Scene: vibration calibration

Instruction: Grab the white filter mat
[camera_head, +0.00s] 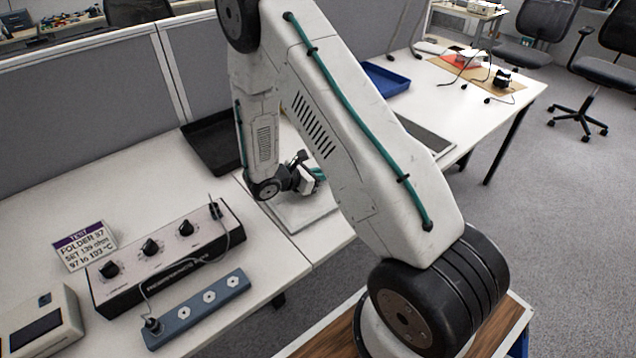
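My gripper (305,176) is near the middle of the picture, low over the desk. It is small and partly hidden by my arm, and its fingers cannot be made out clearly. A flat pale grey-white sheet or plate (302,212) lies on the desk just below it, partly hidden by my arm. It may be the white filter mat, but I cannot tell for sure. I cannot tell whether the gripper touches it.
A black tray (212,150) lies left of my arm, a blue tray (386,79) behind it. A dark flat panel (428,136) lies to the right. A knobbed box (165,252), a blue-grey socket strip (197,310) and a label card (84,246) stand at front left. Grey partitions (85,110) border the desk.

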